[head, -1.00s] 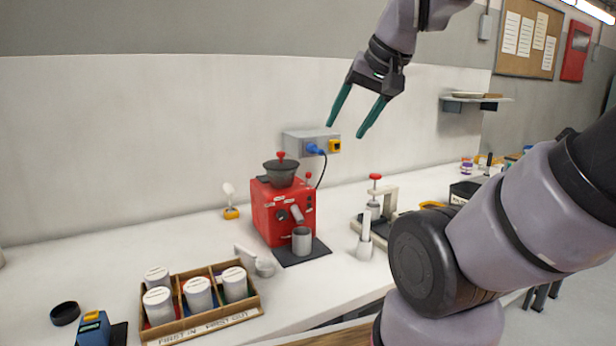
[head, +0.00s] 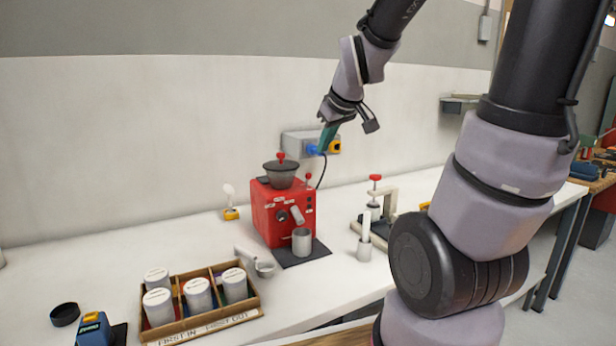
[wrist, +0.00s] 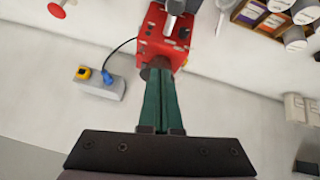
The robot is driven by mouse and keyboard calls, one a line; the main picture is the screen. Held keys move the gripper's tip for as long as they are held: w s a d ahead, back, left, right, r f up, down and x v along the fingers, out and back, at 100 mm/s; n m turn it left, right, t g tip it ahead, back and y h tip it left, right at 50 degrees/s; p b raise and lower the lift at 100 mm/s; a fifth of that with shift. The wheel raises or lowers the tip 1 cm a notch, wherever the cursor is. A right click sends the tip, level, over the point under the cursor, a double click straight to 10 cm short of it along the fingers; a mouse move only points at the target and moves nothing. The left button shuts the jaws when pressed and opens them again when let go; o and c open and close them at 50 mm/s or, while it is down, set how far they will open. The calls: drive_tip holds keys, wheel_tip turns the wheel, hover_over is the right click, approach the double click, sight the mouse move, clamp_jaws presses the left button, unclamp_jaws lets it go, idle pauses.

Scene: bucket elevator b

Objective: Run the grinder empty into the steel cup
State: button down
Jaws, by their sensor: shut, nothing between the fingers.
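The red grinder (head: 270,222) stands on the white counter with a dark hopper (head: 281,176) and a red-knobbed lid (head: 281,157) on top. The steel cup (head: 301,242) stands under its spout on a dark mat (head: 299,255). A blue plug (head: 312,149) sits in the wall socket box, its cable running to the grinder. My gripper (head: 325,142) is shut and empty, in front of the socket box and above the grinder in the head view. In the wrist view its green fingers (wrist: 162,75) are together and point toward the grinder (wrist: 163,40), partly hiding the hopper.
A wooden tray (head: 205,325) of several canisters stands front left. A metal scoop (head: 264,268) lies between tray and grinder. A press with a red knob (head: 375,178) and a white holder (head: 364,247) stand to the right. Space above the grinder is open.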

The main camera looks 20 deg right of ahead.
sight(308, 175)
drive_tip(key=w+f+n, duration=0.5)
drive_tip(key=w+f, duration=0.1)
drive_tip(key=w, duration=0.1)
drive_tip(key=shift+a+f+n, duration=0.3)
drive_tip(key=shift+a+f, duration=0.1)
drive_tip(key=shift+w+a+f, duration=0.1)
drive_tip(key=shift+f, duration=0.05)
drive_tip(key=shift+x, duration=0.9)
drive_tip(key=shift+w+f, duration=0.1)
drive_tip(key=shift+w, duration=0.05)
drive_tip(key=shift+t, duration=0.3)
drive_tip(key=w+f, duration=0.1)
drive_tip(key=w, duration=0.1)
drive_tip(key=w+f, duration=0.2)
drive_tip(key=w+d+f, duration=0.1)
drive_tip(key=w+f, duration=0.1)
drive_tip(key=shift+w+f, duration=0.1)
drive_tip(key=shift+w, duration=0.2)
drive_tip(key=shift+w+d, duration=0.45)
drive_tip(key=shift+w, duration=0.35)
drive_tip(key=shift+w, duration=0.1)
